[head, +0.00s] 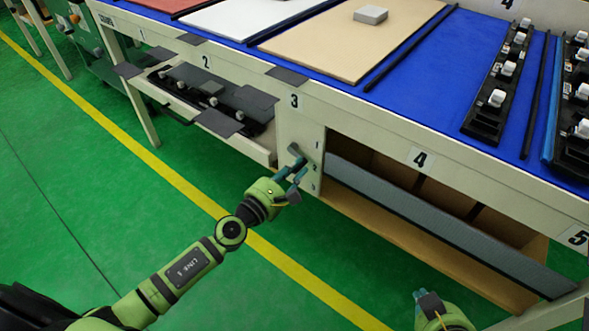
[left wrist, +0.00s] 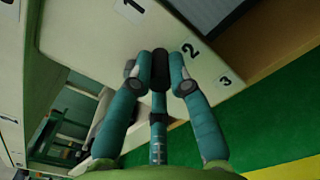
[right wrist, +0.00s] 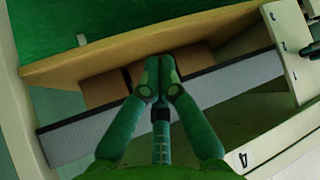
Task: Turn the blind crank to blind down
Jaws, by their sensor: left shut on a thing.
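The crank (head: 296,155) is a small grey piece on the cream panel marked 1, 2 and 3, at the left of an open compartment. My left gripper (head: 297,171) is at it, fingers shut on it; in the left wrist view a dark crank part (left wrist: 159,72) sits between the fingertips, close to the 2.
The blue bench top (head: 430,75) carries panels and black clip racks (head: 497,95). A drawer (head: 215,130) with black parts stands out left of the crank panel. A tan board (head: 400,230) lies below the blind. The green floor in front is clear.

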